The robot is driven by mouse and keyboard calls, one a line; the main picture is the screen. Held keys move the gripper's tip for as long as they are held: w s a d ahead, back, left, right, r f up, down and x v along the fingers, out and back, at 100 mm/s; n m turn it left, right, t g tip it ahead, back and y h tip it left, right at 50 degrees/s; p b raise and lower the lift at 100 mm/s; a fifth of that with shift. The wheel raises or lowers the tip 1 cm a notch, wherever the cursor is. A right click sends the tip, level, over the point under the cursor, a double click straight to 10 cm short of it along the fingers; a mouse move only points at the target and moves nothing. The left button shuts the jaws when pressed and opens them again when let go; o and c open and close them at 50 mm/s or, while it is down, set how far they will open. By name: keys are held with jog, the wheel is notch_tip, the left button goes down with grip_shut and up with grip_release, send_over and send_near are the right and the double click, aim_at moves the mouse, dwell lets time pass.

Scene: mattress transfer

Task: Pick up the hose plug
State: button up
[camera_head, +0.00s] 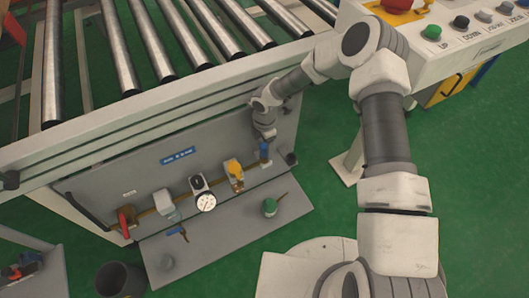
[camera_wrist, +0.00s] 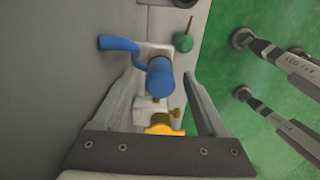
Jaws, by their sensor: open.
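No part is labelled as the hose plug; a blue cylindrical piece (camera_wrist: 160,77) with a curved blue arm at its side is the likeliest. It sits at a pale fitting (camera_wrist: 148,52) on the panel, and also shows as a small blue part (camera_head: 264,152) at the panel's right end in the head view. My gripper (camera_wrist: 164,82) is open, its two fingers apart on either side of the blue piece. Whether they touch it I cannot tell. In the head view my gripper (camera_head: 265,134) points down just above the blue part and partly hides it.
The grey panel (camera_head: 90,185) carries a red-handled valve (camera_head: 126,218), a gauge (camera_head: 205,202) and a yellow part (camera_head: 234,170). The shelf (camera_head: 225,235) below holds a green knob (camera_head: 270,207) and another blue piece (camera_head: 178,232). A roller conveyor (camera_head: 120,50) stands above.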

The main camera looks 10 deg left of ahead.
jog(key=shift+f, duration=0.9)
jog(key=shift+r, duration=0.1)
grip_shut()
jog(key=shift+r, duration=0.1)
notch_tip(320, 180, up, 5)
jog(key=shift+f+p, duration=0.2)
jog(key=shift+p, duration=0.85)
jog(key=s+d+r+p, duration=0.1)
jog(key=s+d+r, duration=0.1)
jog(key=d, duration=0.3)
jog(key=s+d+r+p, duration=0.2)
jog(key=d+r, duration=0.2)
jog(key=d, duration=0.1)
jog(key=shift+s+d, duration=0.3)
jog(key=shift+s, duration=0.1)
jog(key=shift+r, duration=0.2)
